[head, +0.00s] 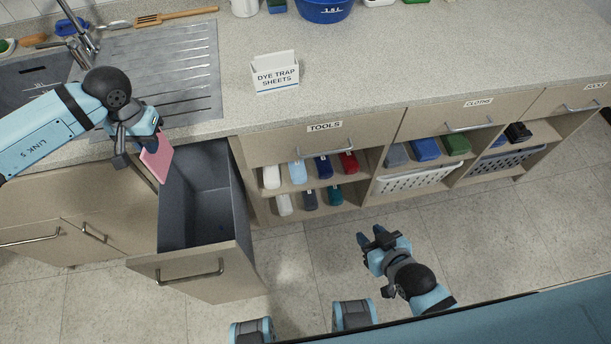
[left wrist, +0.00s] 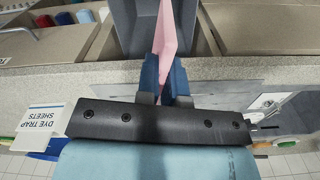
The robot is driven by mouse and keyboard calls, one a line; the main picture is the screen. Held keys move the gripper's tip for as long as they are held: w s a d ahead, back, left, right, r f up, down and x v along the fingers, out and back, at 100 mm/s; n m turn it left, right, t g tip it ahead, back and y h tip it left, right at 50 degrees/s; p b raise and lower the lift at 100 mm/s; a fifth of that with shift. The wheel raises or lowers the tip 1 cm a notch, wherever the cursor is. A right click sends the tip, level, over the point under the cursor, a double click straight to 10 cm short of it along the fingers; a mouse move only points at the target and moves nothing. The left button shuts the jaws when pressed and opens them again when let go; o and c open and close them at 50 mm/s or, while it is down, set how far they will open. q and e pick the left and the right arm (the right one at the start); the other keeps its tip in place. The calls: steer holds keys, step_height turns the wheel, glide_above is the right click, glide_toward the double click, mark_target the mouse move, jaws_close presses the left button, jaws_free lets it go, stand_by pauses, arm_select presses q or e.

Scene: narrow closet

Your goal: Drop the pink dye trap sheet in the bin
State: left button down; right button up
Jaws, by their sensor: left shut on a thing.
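The pink dye trap sheet (head: 157,160) is held by my left gripper (head: 155,143) at the left side of the open bin drawer. In the left wrist view the pink sheet (left wrist: 165,32) sticks out from between the shut fingers (left wrist: 165,75). The bin (head: 204,195) is a deep grey box in a pulled-out drawer below the counter; its visible inside looks nearly empty, with a small dark blue spot on its floor. My right gripper (head: 375,240) hangs over the floor at lower middle, its fingers apart with nothing seen between them.
A white box labelled DYE TRAP SHEETS (head: 275,74) stands on the counter. The sink and drainer (head: 165,72) lie behind my left arm. The drawer front (head: 190,270) juts into the aisle. Shelves with bottles (head: 310,180) and baskets (head: 415,180) lie to the right.

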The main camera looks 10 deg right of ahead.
arm_select(q)
steer(key=shift+f, duration=1.45)
steer(key=c, duration=1.2)
jaws_free()
step_height(320, 180, up, 14)
steer(key=shift+f+b, duration=0.1)
steer(key=shift+b, duration=1.05)
